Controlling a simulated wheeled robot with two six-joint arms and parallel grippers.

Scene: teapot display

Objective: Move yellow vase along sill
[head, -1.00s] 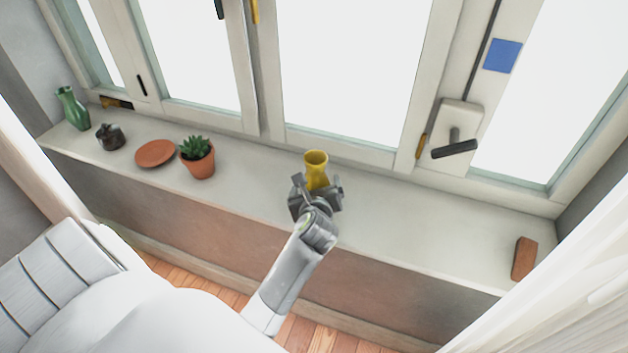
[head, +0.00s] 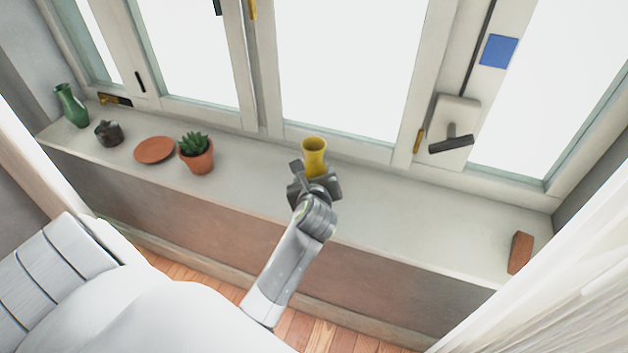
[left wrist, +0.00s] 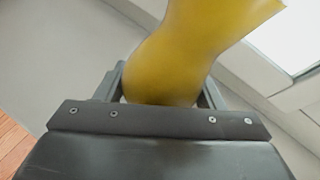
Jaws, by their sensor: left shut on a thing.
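The yellow vase (head: 314,158) is near the middle of the window sill (head: 400,210), roughly upright in the head view. My left gripper (head: 315,180) is shut on its lower part from the room side. The gripper hides the vase's base, so I cannot tell for sure whether it touches the sill. In the left wrist view the vase (left wrist: 185,60) fills the space between the two fingers (left wrist: 160,90), and its flared top runs out of the picture. My right gripper is not in view.
Left of the vase stand a potted succulent (head: 196,155), a terracotta saucer (head: 154,150), a dark small pot (head: 109,133) and a green vase (head: 71,105). A brown block (head: 520,253) is at the right end. The sill between vase and block is clear. A window handle (head: 451,145) juts out above.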

